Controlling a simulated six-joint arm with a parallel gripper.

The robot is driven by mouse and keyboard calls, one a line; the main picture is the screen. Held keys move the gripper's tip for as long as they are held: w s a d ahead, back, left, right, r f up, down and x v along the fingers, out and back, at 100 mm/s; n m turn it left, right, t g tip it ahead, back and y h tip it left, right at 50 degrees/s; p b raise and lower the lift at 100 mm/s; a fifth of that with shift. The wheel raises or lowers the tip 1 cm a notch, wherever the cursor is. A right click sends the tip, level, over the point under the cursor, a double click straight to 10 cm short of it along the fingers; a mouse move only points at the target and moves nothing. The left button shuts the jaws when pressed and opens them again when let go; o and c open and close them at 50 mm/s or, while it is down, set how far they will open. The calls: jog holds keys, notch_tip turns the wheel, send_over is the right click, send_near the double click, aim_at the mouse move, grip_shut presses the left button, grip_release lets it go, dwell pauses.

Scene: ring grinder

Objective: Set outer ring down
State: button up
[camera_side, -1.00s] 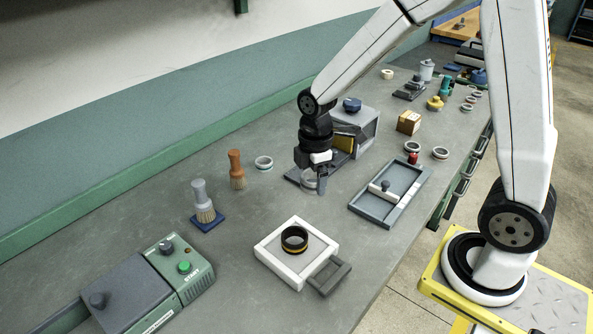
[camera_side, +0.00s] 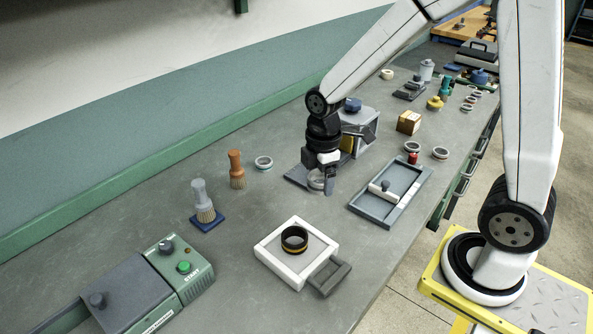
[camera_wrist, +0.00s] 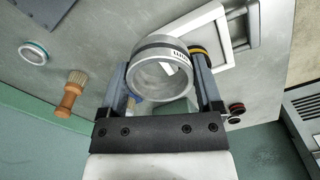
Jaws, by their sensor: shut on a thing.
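My gripper (camera_side: 324,189) is shut on a silvery metal outer ring (camera_side: 315,180). In the wrist view the outer ring (camera_wrist: 160,76) sits between the two fingers of my gripper (camera_wrist: 163,85), and some lettering shows on its inner wall. In the side view the ring is low, at the dark plate (camera_side: 298,177) in front of the grey machine, and partly hidden by my fingers. I cannot tell whether it touches the plate.
A white-framed tray (camera_side: 267,254) holding a black ring (camera_side: 294,239) stands in front. A grey tray (camera_side: 367,205) lies to the right. An orange-handled brush (camera_side: 236,170) and a pale ring (camera_side: 263,163) stand to the left. The bench between is clear.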

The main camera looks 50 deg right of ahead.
jog(key=s+a+n, duration=0.5)
jog(key=s+a, duration=0.2)
jog(key=a, duration=0.4)
jog(key=s+a+n, duration=0.5)
jog(key=s+a, duration=0.2)
jog(key=a, duration=0.5)
jog(key=shift+r+n, duration=0.15)
jog(key=shift+n, duration=0.25)
jog(key=w+a+f, duration=0.2)
jog(key=w, duration=0.1)
jog(key=w+a+f, duration=0.5)
jog(key=w+f, duration=0.1)
jog(key=w, duration=0.1)
jog(key=shift+a+f, duration=0.25)
jog(key=shift+w+a+f, duration=0.2)
jog(key=shift+w+f, duration=0.2)
